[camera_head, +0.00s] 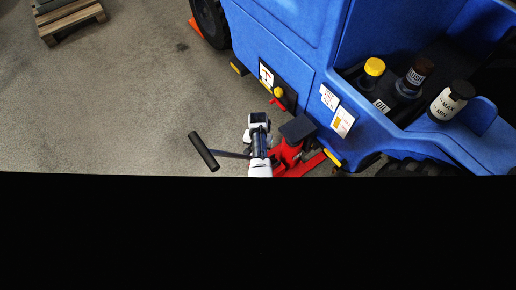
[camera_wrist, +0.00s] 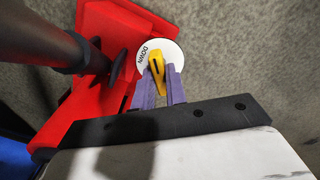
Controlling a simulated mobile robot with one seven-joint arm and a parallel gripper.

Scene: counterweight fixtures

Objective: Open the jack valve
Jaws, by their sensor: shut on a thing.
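The red jack (camera_head: 286,160) stands on the floor beside the blue vehicle, with a dark square pad on top. In the wrist view the red jack body (camera_wrist: 90,95) fills the upper left. Beside it is a white round dial (camera_wrist: 147,53) marked "DOWN", with a yellow jack valve lever (camera_wrist: 157,70) in front of it. My gripper (camera_wrist: 161,86) has its two purple fingers on either side of the yellow lever, shut on it. In the head view my arm covers the valve and the fingertips.
The jack's handle with a black grip (camera_head: 204,151) sticks out to the left of my arm. The blue vehicle (camera_head: 290,40) is close on the right, with bottles (camera_head: 452,100) in its open bay. A wooden pallet (camera_head: 72,20) lies far left. Concrete floor between is clear.

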